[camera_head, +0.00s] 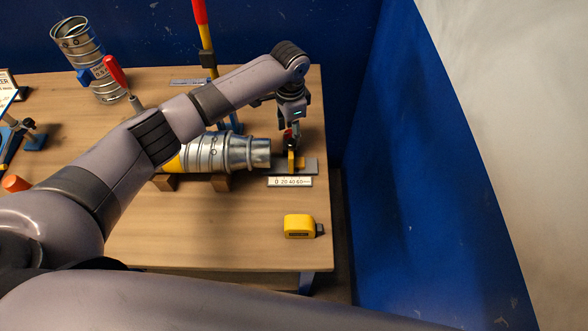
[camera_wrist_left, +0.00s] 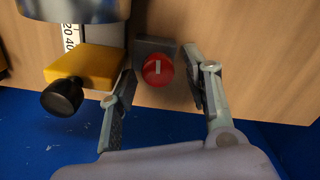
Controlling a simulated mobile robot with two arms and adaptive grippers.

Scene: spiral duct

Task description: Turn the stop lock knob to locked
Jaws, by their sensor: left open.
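The stop lock knob is a round red knob with a white line on its face; in the left wrist view the knob (camera_wrist_left: 152,72) sits on a dark grey block (camera_wrist_left: 155,46). My left gripper (camera_wrist_left: 163,83) is open, with its two fingers on either side of the knob. I cannot tell whether either finger touches it. In the head view my left gripper (camera_head: 291,135) points down at the right end of the bench, over the stop, and mostly hides the knob. A yellow stop block (camera_wrist_left: 85,66) with a black knob (camera_wrist_left: 62,97) is beside it. My right gripper is out of view.
A silver spiral duct (camera_head: 225,153) lies on wooden supports left of the stop. A scale label (camera_head: 290,182) and a yellow tape measure (camera_head: 299,226) are nearer the front. Another duct (camera_head: 80,50) stands at the back left. A blue wall (camera_head: 410,150) is right of the bench.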

